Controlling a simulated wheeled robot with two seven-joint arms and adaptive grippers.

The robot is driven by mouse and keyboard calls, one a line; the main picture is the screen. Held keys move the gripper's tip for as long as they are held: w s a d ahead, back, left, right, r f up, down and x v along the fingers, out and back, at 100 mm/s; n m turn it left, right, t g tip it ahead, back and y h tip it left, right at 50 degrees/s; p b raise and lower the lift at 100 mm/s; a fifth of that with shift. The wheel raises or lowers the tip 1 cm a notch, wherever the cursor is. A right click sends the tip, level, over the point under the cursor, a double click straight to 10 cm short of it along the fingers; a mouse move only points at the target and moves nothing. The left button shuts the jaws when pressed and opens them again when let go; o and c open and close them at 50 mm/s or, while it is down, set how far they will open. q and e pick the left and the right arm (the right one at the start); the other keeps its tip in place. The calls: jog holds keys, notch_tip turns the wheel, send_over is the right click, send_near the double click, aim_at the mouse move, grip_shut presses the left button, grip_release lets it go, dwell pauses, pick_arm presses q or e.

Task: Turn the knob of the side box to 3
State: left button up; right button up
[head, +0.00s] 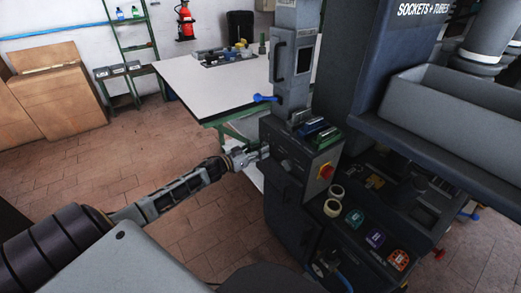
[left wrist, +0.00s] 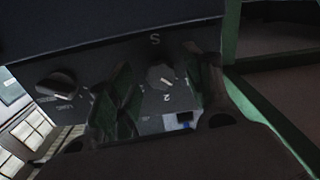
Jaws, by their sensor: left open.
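The grey side box (head: 285,158) stands on the dark machine in the head view, its left face toward my left gripper (head: 252,156). In the left wrist view its panel carries a round dark knob (left wrist: 160,77) with a small pale mark toward its lower right. A "2" is printed below this knob and a character like "S" above it. My left gripper (left wrist: 165,98) is open, with one finger on each side of this knob in the picture. I cannot tell whether the fingers touch it. A second knob (left wrist: 57,84) sits further left. My right gripper is out of view.
A red button (head: 326,171) is on the box's front, with green and dark items (head: 318,133) on top. A white table (head: 225,88) stands behind. A grey bin (head: 450,105) juts out at right. The brick floor (head: 165,140) at left is clear.

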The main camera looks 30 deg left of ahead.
pick_arm(q)
jog(key=shift+w+d, duration=0.15)
jog(key=shift+w, duration=0.15)
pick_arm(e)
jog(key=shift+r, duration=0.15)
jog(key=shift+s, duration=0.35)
